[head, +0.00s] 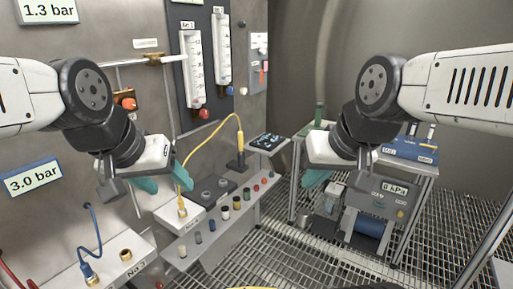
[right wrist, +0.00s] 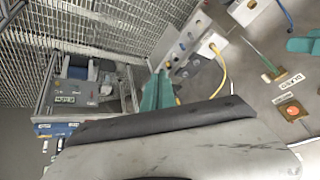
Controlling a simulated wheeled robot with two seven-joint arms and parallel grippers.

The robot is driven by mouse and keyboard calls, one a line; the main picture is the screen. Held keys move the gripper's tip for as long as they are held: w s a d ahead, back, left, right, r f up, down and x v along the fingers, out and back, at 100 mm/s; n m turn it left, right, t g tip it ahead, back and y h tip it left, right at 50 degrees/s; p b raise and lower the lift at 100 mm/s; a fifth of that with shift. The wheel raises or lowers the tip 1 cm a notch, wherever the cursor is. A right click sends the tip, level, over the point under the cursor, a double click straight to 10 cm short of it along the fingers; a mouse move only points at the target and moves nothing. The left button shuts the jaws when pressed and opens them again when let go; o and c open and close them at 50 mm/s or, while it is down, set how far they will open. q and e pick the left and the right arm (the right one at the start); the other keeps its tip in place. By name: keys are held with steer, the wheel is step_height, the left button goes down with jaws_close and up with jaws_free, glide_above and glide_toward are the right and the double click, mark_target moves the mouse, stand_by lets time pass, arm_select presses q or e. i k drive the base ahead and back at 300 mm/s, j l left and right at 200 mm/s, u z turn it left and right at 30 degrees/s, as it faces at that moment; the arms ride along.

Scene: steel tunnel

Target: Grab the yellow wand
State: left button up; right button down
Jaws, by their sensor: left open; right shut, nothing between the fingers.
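A yellow hose (head: 205,137) arches from a brass fitting on a white box up and over to a dark upright holder (head: 237,163). Its thicker yellow end (head: 240,142), which looks like the wand, stands upright at that holder. The hose also shows in the right wrist view (right wrist: 223,78). My left gripper (head: 164,181) is open, with teal fingers, left of the holder and in front of the hose's lower end; I cannot tell whether it touches the hose. My right gripper (head: 317,178) is shut and empty, right of the holder and apart from it.
A grey shelf (head: 215,240) with small coloured knobs runs along the wall. A blue hose (head: 97,232) is plugged in at lower left. A cart (head: 295,180) with a kPa gauge box (head: 383,200) stands behind my right gripper. Grating floor (head: 290,262) is open in the middle.

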mark_target(239, 133)
steer(key=i+u, duration=0.25)
steer(key=i, duration=0.3)
steer(key=i+l+u, duration=0.25)
steer(key=i, duration=0.25)
